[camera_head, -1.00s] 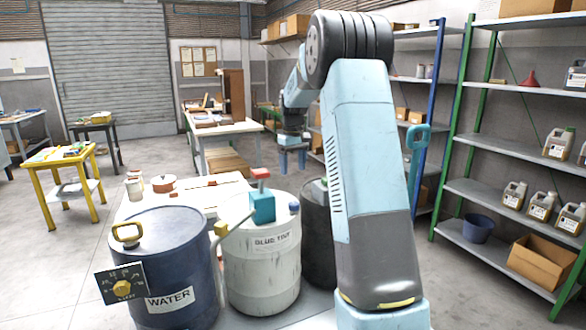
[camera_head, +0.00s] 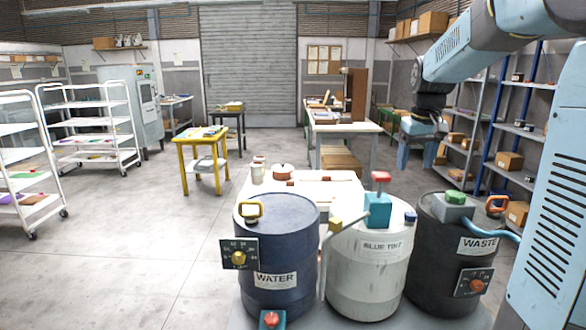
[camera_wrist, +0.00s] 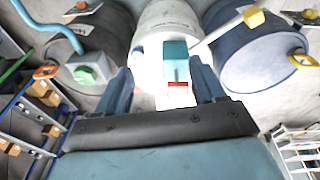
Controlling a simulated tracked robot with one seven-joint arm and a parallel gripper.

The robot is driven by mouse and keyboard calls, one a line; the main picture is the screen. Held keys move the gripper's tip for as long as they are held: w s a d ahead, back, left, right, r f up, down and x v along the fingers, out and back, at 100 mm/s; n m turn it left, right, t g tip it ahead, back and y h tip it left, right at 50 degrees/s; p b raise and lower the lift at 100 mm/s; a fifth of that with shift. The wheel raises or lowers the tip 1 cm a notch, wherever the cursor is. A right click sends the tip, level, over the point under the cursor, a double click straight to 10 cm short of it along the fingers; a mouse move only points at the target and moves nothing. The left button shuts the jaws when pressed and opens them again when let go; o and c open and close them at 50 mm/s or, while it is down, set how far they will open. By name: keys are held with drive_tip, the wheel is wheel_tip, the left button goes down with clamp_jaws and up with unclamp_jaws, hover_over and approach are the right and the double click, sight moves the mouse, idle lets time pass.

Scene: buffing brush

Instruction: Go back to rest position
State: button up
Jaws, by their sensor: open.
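My gripper (camera_head: 424,150) hangs from my arm at the right of the head view, above and behind the waste drum. Its two fingers also show in the wrist view (camera_wrist: 160,88), spread apart with nothing between them. Three drums stand in front of me in the head view: the dark blue water drum (camera_head: 277,235), the white blue tint drum (camera_head: 365,270) and the black waste drum (camera_head: 432,265). In the wrist view, the teal valve block with a red top (camera_wrist: 176,65) on the white drum appears between the fingers but lies beyond them. No buffing brush can be made out.
A white table (camera_head: 310,195) with jars and a pot stands behind the drums. A yellow table (camera_head: 203,165) and white rack carts (camera_head: 90,120) are to the left. Shelves (camera_head: 515,130) line the right side. The floor (camera_head: 150,240) at left is clear.

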drive_tip(key=s+a+f+t, duration=0.1)
drive_tip(key=s+a, duration=0.3)
drive_tip(key=s, duration=0.9)
drive_tip(key=s+a+f+m+t, duration=0.1)
drive_tip(key=s+a+t, duration=0.1)
drive_tip(key=s, duration=1.2)
drive_tip(key=shift+a+f+m+t, duration=0.25)
drive_tip(key=shift+a+m+t, duration=0.05)
drive_tip(key=shift+a, duration=0.55)
drive_tip(key=shift+s, duration=0.1)
